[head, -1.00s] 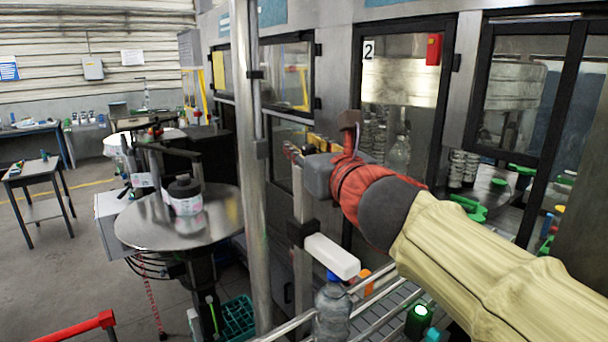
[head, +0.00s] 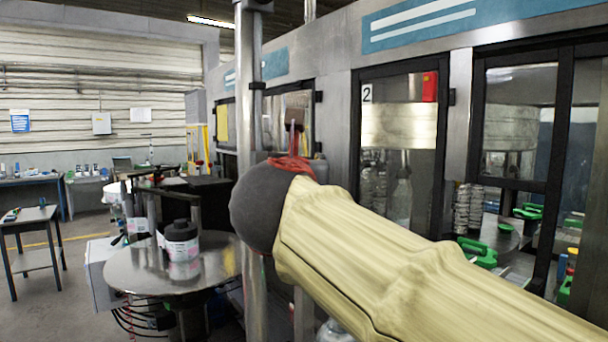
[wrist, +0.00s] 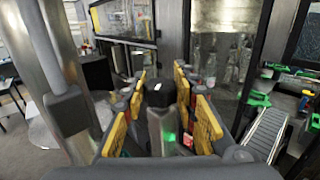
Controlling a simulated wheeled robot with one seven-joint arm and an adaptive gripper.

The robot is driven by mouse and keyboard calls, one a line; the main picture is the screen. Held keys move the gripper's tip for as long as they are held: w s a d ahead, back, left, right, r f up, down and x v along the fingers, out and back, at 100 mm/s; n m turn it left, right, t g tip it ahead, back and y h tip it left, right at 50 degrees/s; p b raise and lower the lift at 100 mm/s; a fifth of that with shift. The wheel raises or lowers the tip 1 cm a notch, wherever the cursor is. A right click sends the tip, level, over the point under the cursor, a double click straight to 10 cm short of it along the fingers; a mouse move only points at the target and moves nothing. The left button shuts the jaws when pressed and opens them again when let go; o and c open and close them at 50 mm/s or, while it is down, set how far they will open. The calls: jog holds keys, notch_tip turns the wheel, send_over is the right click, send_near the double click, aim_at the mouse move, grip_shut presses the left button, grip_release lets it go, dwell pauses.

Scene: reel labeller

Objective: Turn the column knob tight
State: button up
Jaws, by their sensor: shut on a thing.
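The column knob (wrist: 158,92) is a black cap on top of a grey post, in the middle of the wrist view. My gripper (wrist: 160,108) has its yellow-padded fingers on both sides of it and is shut on it. Whether every pad touches the knob cannot be made out.
A steel pole (head: 250,120) stands just left of my wrist; it also shows in the wrist view (wrist: 42,45) with a grey clamp (wrist: 68,108). A round steel table (head: 130,268) bears a black-topped reel (head: 181,240). The glazed machine cabinet (head: 455,90) stands behind.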

dwell(0.4)
jog(key=o, duration=1.2)
jog(key=shift+c, duration=0.2)
jog(key=s+a, duration=0.1)
jog(key=s, duration=1)
jog(key=shift+s+a, duration=0.3)
jog(key=shift+s, duration=0.1)
